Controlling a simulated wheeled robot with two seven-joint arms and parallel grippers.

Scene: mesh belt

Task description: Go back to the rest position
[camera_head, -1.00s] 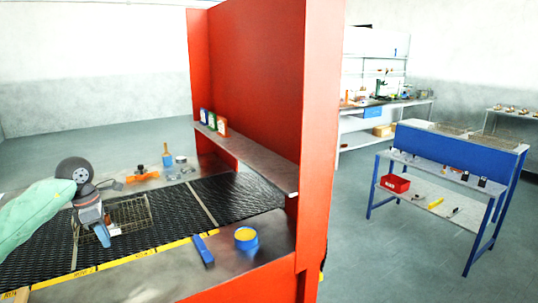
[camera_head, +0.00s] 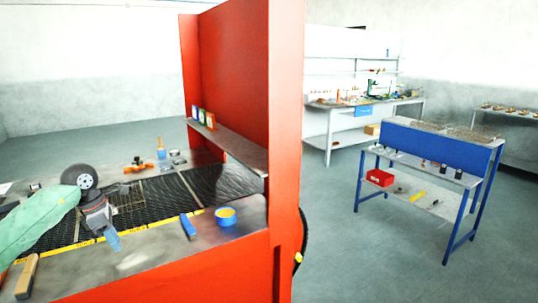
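My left arm in its green sleeve comes in from the left. My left gripper (camera_head: 111,238) is grey with a blue tip pointing down, over the front part of the dark mesh belt (camera_head: 168,195). Its fingers overlap in this view, so I cannot tell whether it is open or shut. No held thing is visible in it. A wire basket (camera_head: 130,199) stands on the belt just behind the gripper, partly hidden by it. My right gripper is not in view.
A red panel (camera_head: 288,120) with a shelf (camera_head: 232,147) stands right of the belt. A blue-handled tool (camera_head: 188,227), a blue-and-yellow round container (camera_head: 225,215) and a wooden-handled tool (camera_head: 27,277) lie along the front. A blue workbench (camera_head: 440,147) stands right; the floor between is clear.

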